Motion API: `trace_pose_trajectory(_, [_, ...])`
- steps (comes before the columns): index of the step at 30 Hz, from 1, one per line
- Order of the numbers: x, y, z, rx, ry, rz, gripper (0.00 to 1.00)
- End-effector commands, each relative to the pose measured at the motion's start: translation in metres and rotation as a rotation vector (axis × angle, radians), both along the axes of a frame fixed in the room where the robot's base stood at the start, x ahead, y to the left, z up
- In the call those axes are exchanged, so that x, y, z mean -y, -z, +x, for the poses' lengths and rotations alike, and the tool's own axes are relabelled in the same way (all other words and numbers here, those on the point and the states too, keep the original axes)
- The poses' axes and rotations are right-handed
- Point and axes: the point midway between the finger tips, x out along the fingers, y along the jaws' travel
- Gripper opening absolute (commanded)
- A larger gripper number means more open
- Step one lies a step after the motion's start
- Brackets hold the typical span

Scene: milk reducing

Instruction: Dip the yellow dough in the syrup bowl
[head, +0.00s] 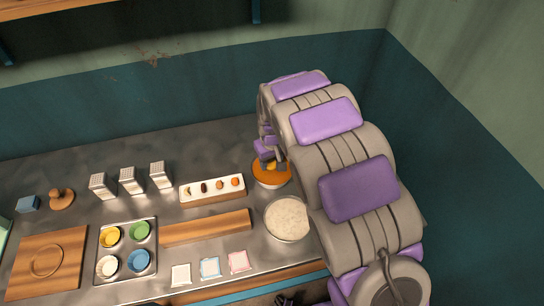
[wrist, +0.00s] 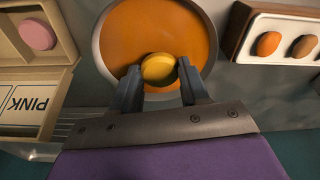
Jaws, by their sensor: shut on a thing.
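My gripper (wrist: 158,84) is shut on the yellow dough (wrist: 158,67), a small rounded piece between its two dark fingertips in the wrist view. The dough shows over the orange syrup in the syrup bowl (wrist: 98,42), near the rim closest to my wrist. I cannot tell whether the dough touches the syrup. In the head view the syrup bowl (head: 270,184) stands on the metal counter beneath my gripper (head: 272,164). My arm comes over from the right and hides part of the gripper.
A bowl of pale grainy stuff (head: 287,218) stands nearer the front, close to my arm. A white tray (head: 190,200) with several small pieces lies left of the syrup bowl. A wooden box with a pink piece (wrist: 36,34) and a PINK label shows in the wrist view.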

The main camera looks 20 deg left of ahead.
Motion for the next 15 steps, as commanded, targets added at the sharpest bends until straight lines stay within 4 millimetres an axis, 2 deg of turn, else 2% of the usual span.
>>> trace_pose_trajectory(8, [0.005,0.020,-0.001,-0.002,0.002,0.004,0.11])
trace_pose_trajectory(15, [0.002,0.038,-0.001,-0.004,0.001,0.000,0.11])
